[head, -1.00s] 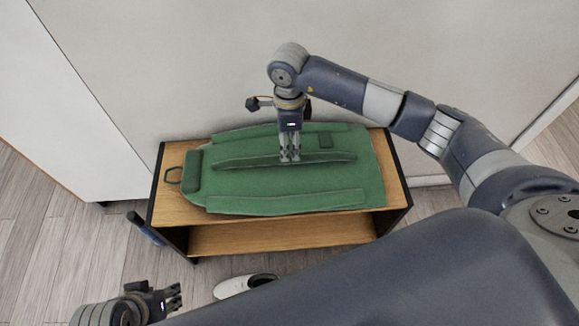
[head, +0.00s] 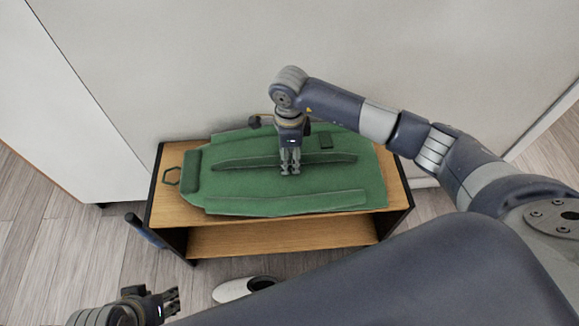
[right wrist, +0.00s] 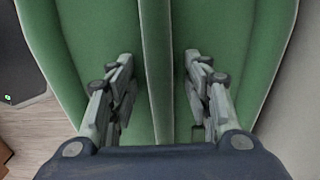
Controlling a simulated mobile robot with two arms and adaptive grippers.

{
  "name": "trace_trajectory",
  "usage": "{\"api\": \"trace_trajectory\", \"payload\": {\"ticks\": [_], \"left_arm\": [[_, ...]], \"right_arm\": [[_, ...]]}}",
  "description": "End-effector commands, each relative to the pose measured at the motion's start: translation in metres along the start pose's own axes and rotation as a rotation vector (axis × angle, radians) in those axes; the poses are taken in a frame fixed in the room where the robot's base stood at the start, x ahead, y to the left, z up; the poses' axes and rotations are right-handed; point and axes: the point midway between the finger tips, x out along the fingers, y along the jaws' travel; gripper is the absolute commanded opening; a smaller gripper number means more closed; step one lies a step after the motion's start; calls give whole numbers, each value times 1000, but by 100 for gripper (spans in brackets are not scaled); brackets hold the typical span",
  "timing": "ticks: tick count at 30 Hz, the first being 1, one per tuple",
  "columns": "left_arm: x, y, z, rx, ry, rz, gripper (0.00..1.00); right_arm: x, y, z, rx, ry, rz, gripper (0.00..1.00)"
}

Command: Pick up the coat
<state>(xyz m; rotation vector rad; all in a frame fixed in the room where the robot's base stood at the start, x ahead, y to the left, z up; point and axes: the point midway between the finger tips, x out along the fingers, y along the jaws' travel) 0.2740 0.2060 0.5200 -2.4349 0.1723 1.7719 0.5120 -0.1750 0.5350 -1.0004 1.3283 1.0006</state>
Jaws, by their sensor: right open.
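The green coat (head: 250,190) lies flat on top of a wooden bench, with a raised ridge (head: 235,163) along its middle. My right gripper (head: 290,170) points down at the middle of the coat. In the right wrist view its fingers (right wrist: 158,62) are open, one on each side of the coat's ridge (right wrist: 158,90), with nothing gripped. Whether the fingertips touch the cloth cannot be told. My left gripper (head: 174,301) is low at the left, away from the coat; its jaw opening is unclear.
The wooden bench (head: 170,205) has a lower shelf (head: 280,238) and stands close to a pale wall (head: 200,60). A white shoe (head: 235,288) lies on the floor in front. A dark blue item (head: 145,230) is at the bench's left side.

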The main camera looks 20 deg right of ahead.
Motion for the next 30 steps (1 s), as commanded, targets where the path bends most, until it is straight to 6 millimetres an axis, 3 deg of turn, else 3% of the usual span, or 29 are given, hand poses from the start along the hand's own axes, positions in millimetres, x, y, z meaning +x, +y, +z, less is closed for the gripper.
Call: {"api": "trace_trajectory", "payload": {"ticks": [2, 8, 23, 30], "left_arm": [[1, 0, 0, 0, 0, 0, 40], [1, 0, 0, 0, 0, 0, 40], [-4, 0, -1, 0, 0, 0, 40], [-10, 0, -3, 0, 0, 0, 40]], "right_arm": [[1, 0, 0, 1, 0, 0, 44], [1, 0, 0, 0, 0, 0, 0], [-4, 0, 0, 0, 1, 1, 0], [-36, -2, 0, -1, 0, -5, 0]]}}
